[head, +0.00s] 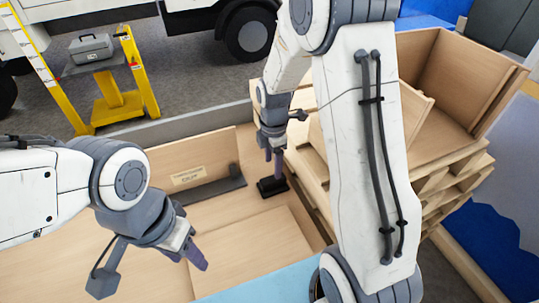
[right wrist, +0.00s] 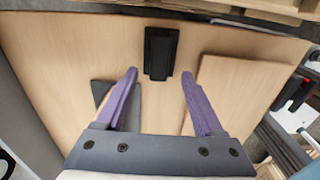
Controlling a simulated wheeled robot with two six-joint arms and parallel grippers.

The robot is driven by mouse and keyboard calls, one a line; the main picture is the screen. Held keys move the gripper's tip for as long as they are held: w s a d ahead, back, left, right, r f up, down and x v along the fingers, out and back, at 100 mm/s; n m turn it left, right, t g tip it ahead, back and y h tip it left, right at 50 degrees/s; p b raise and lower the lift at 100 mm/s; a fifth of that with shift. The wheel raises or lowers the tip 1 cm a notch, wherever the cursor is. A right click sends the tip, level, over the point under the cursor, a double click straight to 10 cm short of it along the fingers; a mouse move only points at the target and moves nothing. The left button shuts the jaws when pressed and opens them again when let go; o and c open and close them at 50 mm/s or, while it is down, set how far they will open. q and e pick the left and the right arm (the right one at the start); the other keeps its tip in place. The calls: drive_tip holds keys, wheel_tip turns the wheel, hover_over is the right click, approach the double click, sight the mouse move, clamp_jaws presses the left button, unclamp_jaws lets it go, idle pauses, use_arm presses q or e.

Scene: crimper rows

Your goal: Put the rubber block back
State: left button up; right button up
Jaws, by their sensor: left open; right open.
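A black block (head: 272,187), which looks like the rubber block, lies on the light wooden surface. It also shows in the right wrist view (right wrist: 161,52), just beyond the fingertips and centred between them. My right gripper (head: 275,155) points down just above the block, its purple fingers apart; in the right wrist view (right wrist: 159,76) nothing is between them. Whether they touch the block cannot be told. My left gripper (head: 197,256) is over the wood at the lower left, away from the block, with nothing visible in it.
A dark grey angled strip (head: 205,188) lies left of the block, below a small label (head: 188,175) on a wooden panel. A raised wooden board (head: 250,250) is nearer me. A wooden crate (head: 450,85) on pallets stands right. A yellow stand (head: 118,92) holds a grey toolbox (head: 90,47).

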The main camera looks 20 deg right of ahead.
sight(271, 180)
drive_tip(key=s+a+r+m, duration=0.3)
drive_tip(key=s+a+r, duration=0.4)
drive_tip(key=a+r, duration=0.1)
drive_tip(key=s+a+r+m, duration=0.1)
drive_tip(key=s+a+m, duration=0.1)
drive_tip(key=s, duration=0.3)
drive_tip(key=s+a+r+m, duration=0.1)
drive_tip(key=s+a+m, duration=0.1)
drive_tip(key=s, duration=0.4)
drive_tip(key=s+a+r+m+y, duration=0.1)
drive_tip(key=s+a+m, duration=0.2)
drive_tip(key=s+m, duration=0.1)
drive_tip(key=shift+s, duration=0.85)
